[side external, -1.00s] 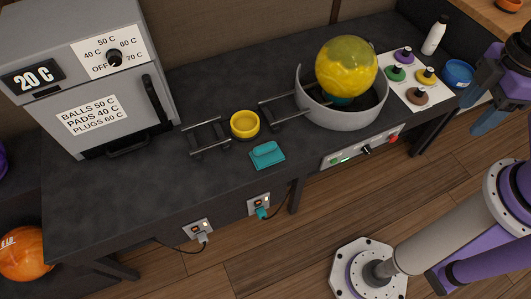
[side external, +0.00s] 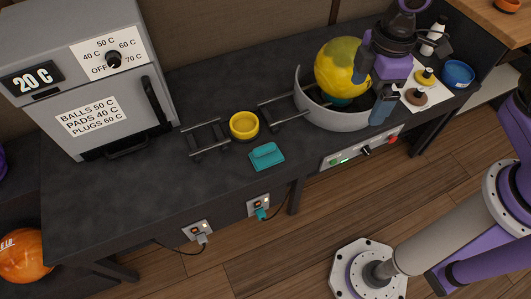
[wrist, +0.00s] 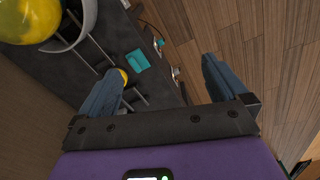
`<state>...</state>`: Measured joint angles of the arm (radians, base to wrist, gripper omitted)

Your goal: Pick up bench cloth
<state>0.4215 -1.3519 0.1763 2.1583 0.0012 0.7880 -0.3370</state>
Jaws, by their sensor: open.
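The bench cloth, a small folded teal cloth (side external: 267,156), lies flat near the front edge of the dark bench, in front of the yellow ring. It also shows in the wrist view (wrist: 137,61), above the gap between my fingers. My gripper (side external: 372,95) is open and empty in the side view, above the bench beside the yellow ball, well to the right of the cloth. In the wrist view my gripper (wrist: 160,82) shows its two blue-grey fingers wide apart.
A yellow ball (side external: 338,68) sits in a grey bowl (side external: 330,116) close to my gripper. A yellow ring (side external: 244,125) and metal rails (side external: 205,137) stand behind the cloth. A grey oven (side external: 80,80) is at left. Bench room left of the cloth is clear.

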